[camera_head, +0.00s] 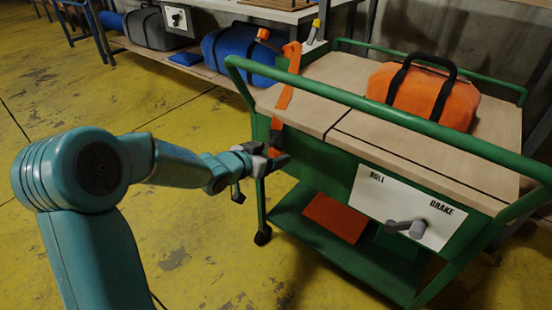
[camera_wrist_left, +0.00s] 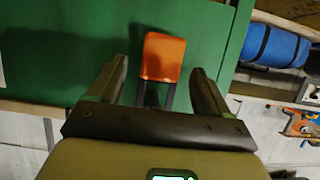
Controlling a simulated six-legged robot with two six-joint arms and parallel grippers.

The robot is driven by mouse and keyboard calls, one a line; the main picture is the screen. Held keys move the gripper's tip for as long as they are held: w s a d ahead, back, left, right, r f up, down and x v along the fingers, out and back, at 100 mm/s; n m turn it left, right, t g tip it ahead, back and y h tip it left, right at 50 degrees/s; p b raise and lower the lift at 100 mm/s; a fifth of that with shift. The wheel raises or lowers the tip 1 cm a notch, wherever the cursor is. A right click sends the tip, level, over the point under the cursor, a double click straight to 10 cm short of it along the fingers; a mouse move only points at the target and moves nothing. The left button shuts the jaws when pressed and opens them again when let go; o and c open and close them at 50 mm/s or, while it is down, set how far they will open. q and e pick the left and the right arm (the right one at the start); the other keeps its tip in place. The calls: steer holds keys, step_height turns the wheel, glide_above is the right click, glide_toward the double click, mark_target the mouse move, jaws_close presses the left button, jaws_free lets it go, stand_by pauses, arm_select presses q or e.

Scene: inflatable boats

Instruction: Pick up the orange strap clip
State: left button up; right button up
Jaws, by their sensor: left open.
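An orange strap (camera_head: 285,92) hangs over the green cart rail, and its orange clip end (camera_head: 276,138) hangs in front of the green side panel. My left gripper (camera_head: 267,166) is open at the clip's lower end, and its dark jaws partly hide that end. In the left wrist view the orange clip (camera_wrist_left: 163,58) shows between the two open fingers (camera_wrist_left: 160,72), with dark prongs below it. I cannot tell whether either finger touches it. My right gripper is not in view.
The cart has a wooden top (camera_head: 350,95) with an orange bag (camera_head: 425,95), and a ROLL/BRAKE plate (camera_head: 400,200) with a grey lever. An orange box (camera_head: 335,218) lies on its lower shelf. Yellow floor (camera_head: 180,250) is open at left. A blue bag (camera_head: 242,52) sits behind.

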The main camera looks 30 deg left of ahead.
arm_select(q)
steer(key=shift+w+f, duration=0.45)
steer(key=shift+w, duration=0.15)
steer(key=shift+w+r, duration=0.1)
steer(key=shift+w, duration=0.1)
steer(key=c, duration=1.1)
